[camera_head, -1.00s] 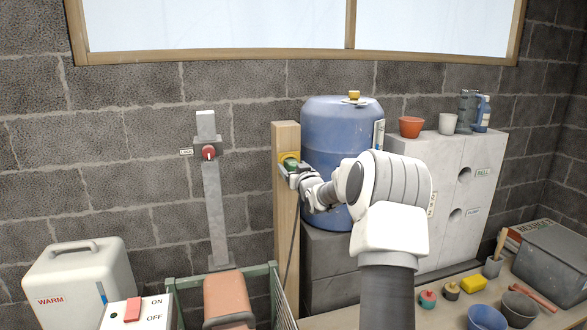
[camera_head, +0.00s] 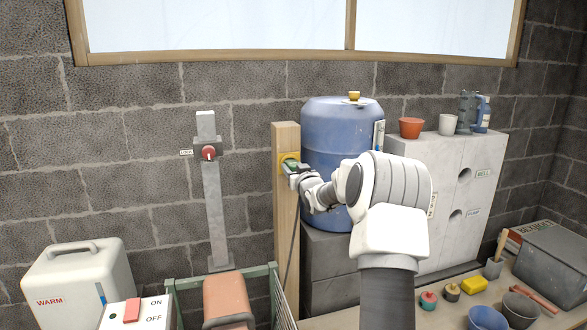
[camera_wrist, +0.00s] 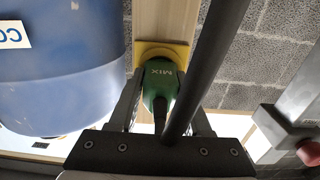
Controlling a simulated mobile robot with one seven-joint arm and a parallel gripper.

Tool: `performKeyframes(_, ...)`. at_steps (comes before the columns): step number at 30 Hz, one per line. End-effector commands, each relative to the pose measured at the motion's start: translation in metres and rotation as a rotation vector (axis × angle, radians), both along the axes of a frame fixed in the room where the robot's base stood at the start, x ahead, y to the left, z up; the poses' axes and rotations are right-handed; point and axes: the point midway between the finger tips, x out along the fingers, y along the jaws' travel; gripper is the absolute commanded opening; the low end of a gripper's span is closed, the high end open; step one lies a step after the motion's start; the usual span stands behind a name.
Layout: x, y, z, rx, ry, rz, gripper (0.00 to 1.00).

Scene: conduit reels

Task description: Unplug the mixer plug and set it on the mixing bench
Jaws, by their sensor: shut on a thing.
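The mixer plug (camera_wrist: 160,85) is green and marked MIX. It sits against a yellow socket (camera_wrist: 162,52) on a wooden post (camera_head: 286,215); I cannot tell whether it is fully seated. My gripper (camera_wrist: 160,92) is shut on the plug, one finger on each side. In the head view the gripper (camera_head: 293,172) is at the post and hides most of the plug. A dark cable hangs from the plug down the post. The mixing bench cannot be told for certain; a bench top (camera_head: 400,318) with tubs shows at the lower right.
A blue barrel (camera_head: 340,130) stands just right of the post. A red lock knob (camera_head: 208,153) on a grey upright is to the left.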

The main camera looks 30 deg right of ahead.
Motion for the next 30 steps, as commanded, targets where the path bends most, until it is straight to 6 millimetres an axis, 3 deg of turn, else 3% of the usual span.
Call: performKeyframes(30,-0.031,0.008,0.000,-0.001,-0.001,0.000,0.00)
